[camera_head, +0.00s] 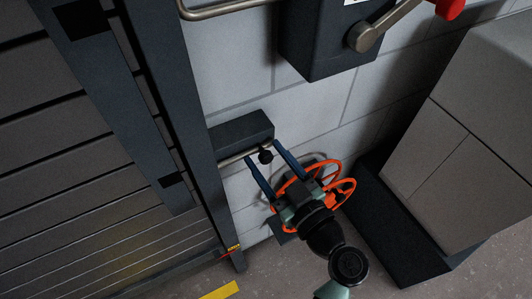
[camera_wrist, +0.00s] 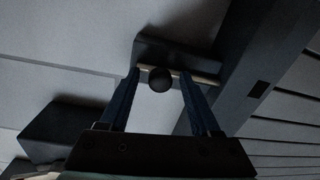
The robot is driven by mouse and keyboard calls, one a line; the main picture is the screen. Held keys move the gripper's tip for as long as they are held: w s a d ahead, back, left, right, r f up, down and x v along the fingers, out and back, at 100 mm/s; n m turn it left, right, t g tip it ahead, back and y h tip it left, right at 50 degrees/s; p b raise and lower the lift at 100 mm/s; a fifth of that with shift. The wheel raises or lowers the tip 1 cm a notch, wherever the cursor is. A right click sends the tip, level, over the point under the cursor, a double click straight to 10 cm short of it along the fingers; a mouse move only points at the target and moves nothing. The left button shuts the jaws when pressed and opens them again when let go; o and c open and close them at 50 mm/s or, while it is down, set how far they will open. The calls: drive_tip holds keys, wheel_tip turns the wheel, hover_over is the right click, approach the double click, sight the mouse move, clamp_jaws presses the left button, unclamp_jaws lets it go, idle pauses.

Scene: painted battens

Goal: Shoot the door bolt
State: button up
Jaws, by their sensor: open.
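The door bolt shows as a pale metal rod (camera_head: 235,158) with a round black knob (camera_head: 265,156), under a dark block (camera_head: 242,130) on the wall beside the door post. The slatted dark door (camera_head: 75,140) is at the left. My gripper (camera_head: 262,152) is open, with its two blue fingers reaching up on either side of the knob. In the wrist view the knob (camera_wrist: 160,79) sits between the fingertips, with a gap on both sides. The rod (camera_wrist: 206,80) runs behind the fingers towards the post. The rod's end at the post cannot be made out.
An orange handwheel (camera_head: 338,192) is on the wall behind my gripper. Above are a dark box (camera_head: 322,45) with a red-ended lever (camera_head: 385,28) and a metal rail (camera_head: 222,9). A large grey cabinet (camera_head: 470,120) on a dark base stands at the right.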

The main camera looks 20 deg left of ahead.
drive_tip(key=shift+w+a, duration=0.25)
drive_tip(key=shift+a, duration=0.15)
drive_tip(key=shift+c, duration=0.3)
clamp_jaws()
drive_tip(key=shift+d, duration=0.1)
idle(0.8)
